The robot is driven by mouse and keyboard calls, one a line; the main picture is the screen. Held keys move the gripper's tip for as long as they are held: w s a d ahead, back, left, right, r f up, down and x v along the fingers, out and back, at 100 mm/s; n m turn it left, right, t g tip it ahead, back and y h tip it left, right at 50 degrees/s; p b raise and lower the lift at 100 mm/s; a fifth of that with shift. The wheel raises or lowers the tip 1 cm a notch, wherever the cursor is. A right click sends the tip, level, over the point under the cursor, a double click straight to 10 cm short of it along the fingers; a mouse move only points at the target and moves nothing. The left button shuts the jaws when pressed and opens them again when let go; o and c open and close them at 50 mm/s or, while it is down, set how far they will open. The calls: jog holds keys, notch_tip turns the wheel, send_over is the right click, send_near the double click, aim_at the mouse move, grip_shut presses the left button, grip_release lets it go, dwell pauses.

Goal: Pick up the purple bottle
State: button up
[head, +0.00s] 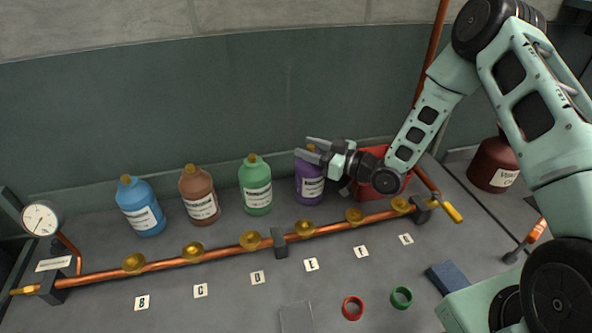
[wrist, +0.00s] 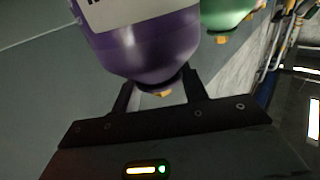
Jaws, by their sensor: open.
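The purple bottle (head: 311,188) stands upright on the grey bench, with a white label and a brass-coloured cap. My gripper (head: 304,147) is at its top, coming in from the right, with its two fingers open. In the wrist view, the purple bottle (wrist: 155,45) fills the top middle and its neck and cap lie between the spread fingers of my gripper (wrist: 160,92). I cannot tell whether a finger touches the neck. The lower part of the bottle is cut off in the wrist view.
Green (head: 256,185), brown (head: 198,194) and blue (head: 140,205) bottles stand to the left. A copper pipe (head: 220,251) with several brass fittings runs in front. A red container (head: 369,158) sits behind my wrist, right of the purple bottle. Red (head: 344,309) and green (head: 393,299) rings lie in front.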

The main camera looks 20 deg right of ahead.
grip_shut()
jog(key=shift+r, duration=0.2)
